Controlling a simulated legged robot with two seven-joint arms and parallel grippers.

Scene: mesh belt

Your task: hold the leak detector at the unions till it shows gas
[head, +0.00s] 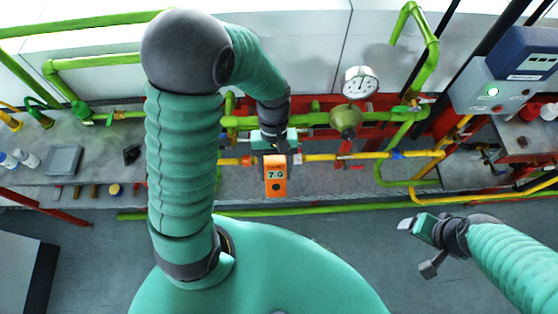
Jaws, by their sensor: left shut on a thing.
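The leak detector (275,187) is an orange box with a small dark display and a dark round spot below it. The display shows pale characters that look like "7.G". My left gripper (275,145) is shut on the detector's top end, and the detector hangs in front of the yellow gas pipe (325,156). I cannot tell whether it touches the pipe. A blue fitting (397,154), perhaps a union, sits on the pipe to the right. The pipe behind the detector is partly hidden. My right gripper (408,225) is empty, low at right; its jaw opening is unclear.
A pressure gauge (360,83) stands above a round green regulator body (345,120). Green pipes and red supports run along the wall. A grey-blue box (491,91) with a lit green button is at right. A grey tray (63,160) and small bottles lie on the left bench.

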